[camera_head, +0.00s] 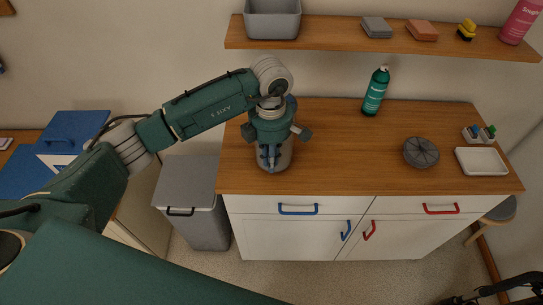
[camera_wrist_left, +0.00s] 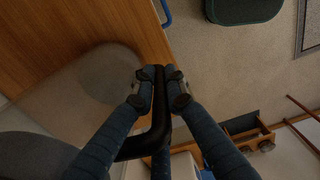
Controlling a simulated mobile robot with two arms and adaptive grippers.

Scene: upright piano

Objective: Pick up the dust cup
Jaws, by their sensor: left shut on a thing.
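The dust cup (camera_head: 284,155) is a greyish, see-through round container at the left end of the wooden counter. It stands upright, and I cannot tell whether its base touches the counter. My left gripper (camera_head: 269,155) points down at it from above and covers much of it. In the left wrist view the gripper's fingertips (camera_wrist_left: 161,88) are shut on the black handle (camera_wrist_left: 157,128) of the cup, whose clear body (camera_wrist_left: 90,85) shows to the left. My right gripper is not in view.
The counter (camera_head: 330,150) is clear in the middle. A green spray can (camera_head: 375,92), a dark round ribbed disc (camera_head: 421,152) and a white tray (camera_head: 482,161) are on it. A grey bin (camera_head: 195,220) stands left of the cabinet. A shelf (camera_head: 340,36) hangs above.

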